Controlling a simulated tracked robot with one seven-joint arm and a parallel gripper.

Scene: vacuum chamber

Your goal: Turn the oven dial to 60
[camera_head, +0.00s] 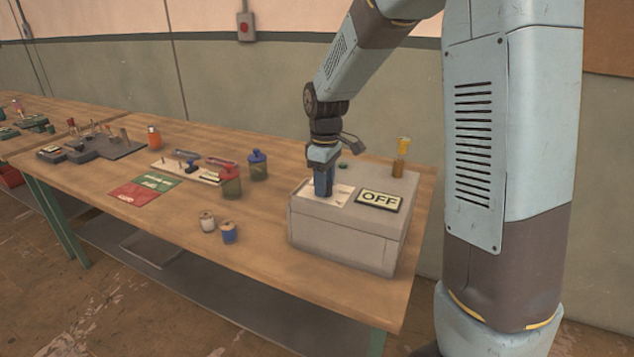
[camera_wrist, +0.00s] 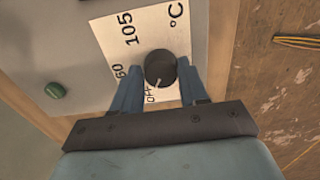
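The oven is a grey box (camera_head: 345,241) at the right end of the wooden table. Its raised display (camera_head: 379,200) reads OFF. The black round dial (camera_wrist: 160,68) sits on a white label plate (camera_wrist: 105,33) marked OFF, 60, 105 and °C. The dial's pale pointer line points down toward OFF in the wrist view. My gripper (camera_wrist: 160,72) points down over the plate, with one blue finger on each side of the dial. The fingers look open, with slight gaps to the dial; contact cannot be told for sure. In the head view my gripper (camera_head: 324,184) hides the dial.
A green button (camera_wrist: 55,90) and a yellow-topped amber container (camera_head: 401,160) are on the oven top. Two spools (camera_head: 228,232), a red-lidded jar (camera_head: 231,182) and a blue-lidded jar (camera_head: 257,165) stand left of the oven. Cards (camera_head: 143,189) lie farther left.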

